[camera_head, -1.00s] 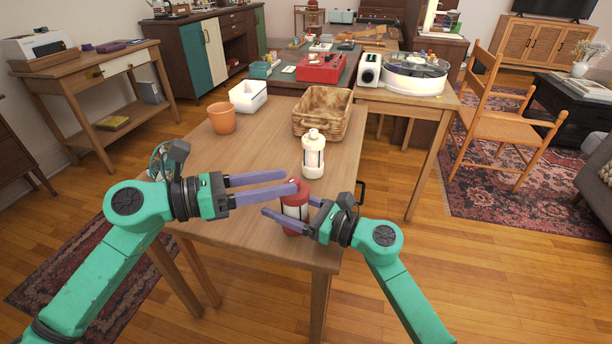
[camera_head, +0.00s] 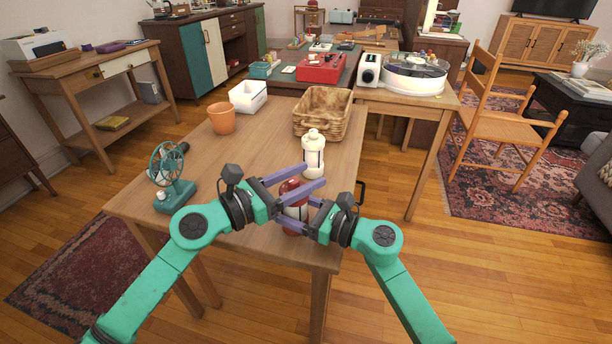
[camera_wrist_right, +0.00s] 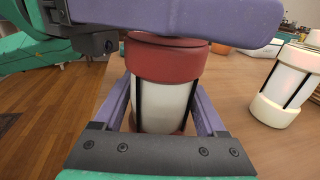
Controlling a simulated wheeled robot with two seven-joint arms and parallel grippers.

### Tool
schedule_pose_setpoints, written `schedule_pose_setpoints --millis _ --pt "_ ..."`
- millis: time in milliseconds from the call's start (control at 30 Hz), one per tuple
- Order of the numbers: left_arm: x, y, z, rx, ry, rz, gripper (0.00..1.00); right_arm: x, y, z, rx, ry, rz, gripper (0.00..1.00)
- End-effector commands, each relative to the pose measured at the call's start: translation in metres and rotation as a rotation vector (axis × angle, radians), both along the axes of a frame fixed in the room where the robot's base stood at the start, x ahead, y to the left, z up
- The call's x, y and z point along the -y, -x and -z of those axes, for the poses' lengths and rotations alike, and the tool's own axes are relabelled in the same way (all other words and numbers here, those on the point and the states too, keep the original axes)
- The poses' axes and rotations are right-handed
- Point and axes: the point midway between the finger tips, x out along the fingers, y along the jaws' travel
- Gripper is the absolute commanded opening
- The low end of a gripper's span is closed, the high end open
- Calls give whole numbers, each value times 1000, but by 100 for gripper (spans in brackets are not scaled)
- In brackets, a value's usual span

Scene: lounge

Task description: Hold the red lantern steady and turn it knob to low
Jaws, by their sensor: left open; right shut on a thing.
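The red lantern (camera_head: 292,189) stands upright near the front right of the wooden table, partly hidden by my grippers. In the right wrist view its red top and white body (camera_wrist_right: 162,104) sit between the fingers of my right gripper (camera_head: 304,220), which is shut on it. My left gripper (camera_head: 318,178) is open, its purple fingers at the lantern's upper part; I cannot tell if they touch it. In the right wrist view a purple finger (camera_wrist_right: 200,15) crosses just above the red top. The knob is hidden or too small to make out.
A white lantern (camera_head: 313,152) stands just behind the red one. A wicker basket (camera_head: 318,125), white box (camera_head: 248,97) and orange pot (camera_head: 221,119) are farther back. A green fan (camera_head: 172,180) stands at the table's left. The middle of the table is clear.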

Motion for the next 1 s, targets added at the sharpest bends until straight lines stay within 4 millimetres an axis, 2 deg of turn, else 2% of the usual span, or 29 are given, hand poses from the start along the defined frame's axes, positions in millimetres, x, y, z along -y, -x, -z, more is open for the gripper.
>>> schedule_pose_setpoints --millis 100,300,367,400,467,767,1000 --pt "6 -3 0 -1 0 1 59 0 0 0 -1 1 1 0" --pt "6 -4 0 -2 -1 1 59 0 0 0 -1 1 1 0" --pt "6 -4 0 -2 -1 1 36 0 0 0 -1 1 1 0" --pt "6 -4 0 -2 -1 1 20 0 0 0 -1 1 1 0" --pt "6 -4 0 -2 -1 1 0 0 0 0 -1 1 1 0" --pt "6 -4 1 -3 -4 13 0 0 0 0 -1 1 1 0" --pt "7 -3 2 -8 -7 96 0 1 0 0 0 1 1 0"
